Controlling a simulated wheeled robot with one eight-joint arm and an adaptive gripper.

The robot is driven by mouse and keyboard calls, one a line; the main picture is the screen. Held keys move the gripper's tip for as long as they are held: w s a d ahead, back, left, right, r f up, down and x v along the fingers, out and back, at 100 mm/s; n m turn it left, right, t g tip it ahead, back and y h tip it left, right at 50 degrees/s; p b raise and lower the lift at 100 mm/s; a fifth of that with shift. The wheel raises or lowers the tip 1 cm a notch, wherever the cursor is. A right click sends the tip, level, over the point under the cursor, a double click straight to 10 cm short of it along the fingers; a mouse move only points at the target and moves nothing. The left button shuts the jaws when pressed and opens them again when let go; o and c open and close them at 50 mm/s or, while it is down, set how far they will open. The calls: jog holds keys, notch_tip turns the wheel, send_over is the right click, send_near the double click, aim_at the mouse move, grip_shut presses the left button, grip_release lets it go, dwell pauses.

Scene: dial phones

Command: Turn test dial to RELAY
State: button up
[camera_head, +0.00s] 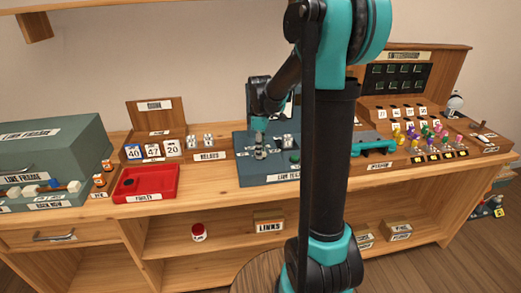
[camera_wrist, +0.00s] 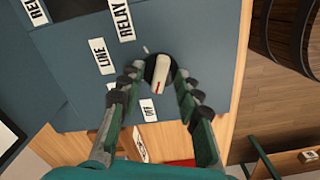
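The test dial (camera_wrist: 158,73) is a white bar knob on a dark round base in the wrist view. The red mark at its lower end points toward the OFF label (camera_wrist: 148,110). The LINE label (camera_wrist: 102,56) and RELAY label (camera_wrist: 121,19) lie to its upper left. My gripper (camera_wrist: 158,76) is open, with one finger on each side of the knob and small gaps visible. In the head view my gripper (camera_head: 259,142) is over the blue-grey test unit (camera_head: 285,177); the dial itself is hard to make out there.
A wooden switchboard (camera_head: 415,56) with coloured plugs is at the right. My arm hides part of the bench. A dark barrel (camera_wrist: 286,30) shows in the wrist view.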

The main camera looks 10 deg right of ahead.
jog(key=shift+c, duration=0.3)
grip_shut()
